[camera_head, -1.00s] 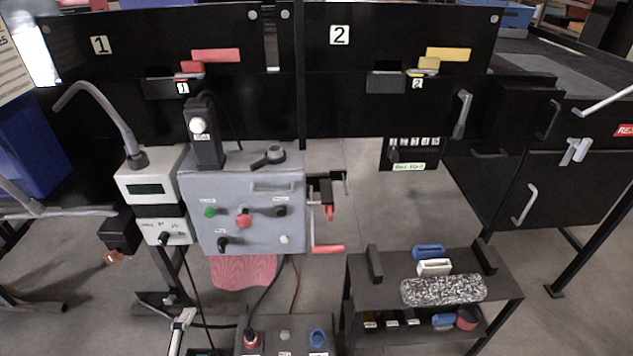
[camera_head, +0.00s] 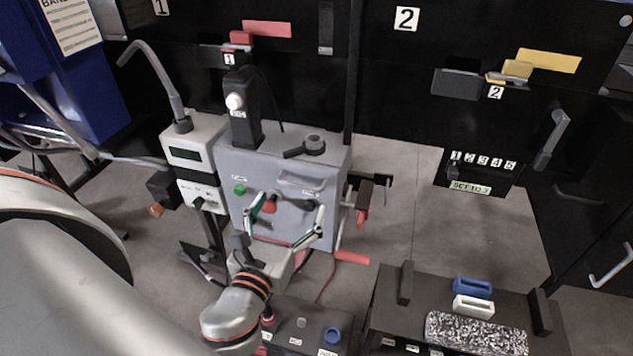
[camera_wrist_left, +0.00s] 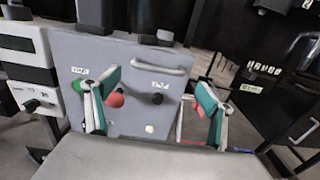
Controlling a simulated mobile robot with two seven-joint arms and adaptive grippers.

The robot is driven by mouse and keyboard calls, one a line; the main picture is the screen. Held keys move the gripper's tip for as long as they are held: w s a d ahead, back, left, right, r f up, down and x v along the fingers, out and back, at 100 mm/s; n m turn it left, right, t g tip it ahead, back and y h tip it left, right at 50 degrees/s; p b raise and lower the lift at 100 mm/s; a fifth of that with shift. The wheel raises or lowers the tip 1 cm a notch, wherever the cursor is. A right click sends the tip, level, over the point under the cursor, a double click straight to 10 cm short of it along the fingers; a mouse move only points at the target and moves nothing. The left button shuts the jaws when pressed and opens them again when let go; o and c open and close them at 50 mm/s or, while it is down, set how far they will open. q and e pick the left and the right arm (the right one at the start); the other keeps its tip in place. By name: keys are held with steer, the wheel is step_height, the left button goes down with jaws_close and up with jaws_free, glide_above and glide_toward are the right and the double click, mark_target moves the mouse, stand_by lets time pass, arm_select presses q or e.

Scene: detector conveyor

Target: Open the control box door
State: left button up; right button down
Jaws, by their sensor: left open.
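The grey control box (camera_head: 330,170) stands left of centre in the head view, its front door shut. The door has a horizontal bar handle (camera_head: 300,182) near its upper right; the handle also shows in the left wrist view (camera_wrist_left: 160,69). A green button (camera_head: 240,190) and a red button (camera_head: 270,204) are on the front. My left gripper (camera_head: 284,212) is open and empty in front of the door. In the wrist view its green-padded fingers (camera_wrist_left: 155,97) frame the red button, with the handle above and beyond them. I cannot tell contact. My right gripper is not in view.
A white meter box (camera_head: 193,145) with a bent grey tube stands left of the control box. A red-handled crank (camera_head: 352,257) sticks out on its right. A black cart (camera_head: 400,312) with blue and white blocks stands at lower right. Black panels rise behind.

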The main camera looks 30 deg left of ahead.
mark_target(299, 187)
arm_select(q)
steer(key=shift+p+x, duration=0.65)
steer(key=shift+x, duration=2.9)
steer(key=shift+s, duration=0.1)
steer(key=c, duration=1.3)
steer(key=shift+o, duration=0.2)
steer(key=shift+s, duration=0.1)
